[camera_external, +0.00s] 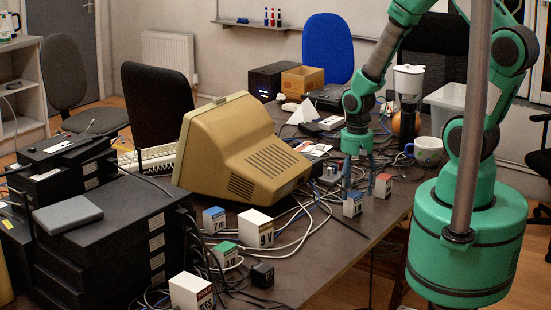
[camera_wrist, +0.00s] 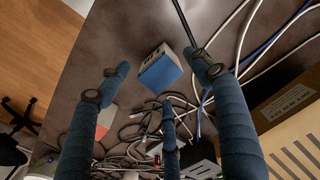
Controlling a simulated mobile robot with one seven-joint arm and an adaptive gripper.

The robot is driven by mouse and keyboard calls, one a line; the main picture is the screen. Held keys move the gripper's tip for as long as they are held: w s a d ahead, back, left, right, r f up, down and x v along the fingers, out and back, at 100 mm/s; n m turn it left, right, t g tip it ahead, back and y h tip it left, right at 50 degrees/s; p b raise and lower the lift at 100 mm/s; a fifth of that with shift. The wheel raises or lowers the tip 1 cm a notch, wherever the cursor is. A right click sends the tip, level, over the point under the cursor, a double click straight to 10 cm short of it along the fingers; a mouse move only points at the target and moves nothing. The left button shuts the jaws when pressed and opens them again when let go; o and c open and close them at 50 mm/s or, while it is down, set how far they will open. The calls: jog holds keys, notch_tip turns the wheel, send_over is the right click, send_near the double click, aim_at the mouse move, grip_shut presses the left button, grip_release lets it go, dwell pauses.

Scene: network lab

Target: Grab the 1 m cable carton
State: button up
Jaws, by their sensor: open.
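A small white carton with a blue top (camera_external: 353,204) stands on the table near its front edge, below my gripper. The marking on its side is too small to read surely, so I cannot confirm it is the 1 m cable carton. In the wrist view the blue-topped carton (camera_wrist: 160,70) lies ahead between the fingertips, with clear gaps to the fingers. My gripper (camera_external: 356,182) points down over it, fingers spread and empty. It also shows in the wrist view (camera_wrist: 157,84).
A red-topped carton (camera_external: 383,185) stands close on the right. Tangled cables (camera_external: 310,215) lie to the left, near the beige monitor (camera_external: 240,150). More cartons, including a 9V one (camera_external: 255,228), stand front left. A mug (camera_external: 428,151) is behind right.

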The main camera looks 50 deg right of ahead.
aim_at(354, 194)
jog(key=shift+f+b, duration=0.7)
jog(key=shift+f, duration=1.5)
jog(key=shift+c, duration=0.2)
jog(key=c, duration=1.4)
jog(key=shift+c, duration=0.2)
jog(key=shift+r+p, duration=0.4)
jog(key=shift+r, duration=0.45)
notch_tip(354, 194, up, 2)
jog(key=shift+w+r+p, duration=0.1)
jog(key=shift+r+p, duration=0.1)
jog(key=shift+p, duration=0.25)
jog(key=s+a+p, duration=0.2)
jog(key=s+p, duration=0.1)
jog(key=s, duration=1.3)
jog(key=shift+r, duration=0.45)
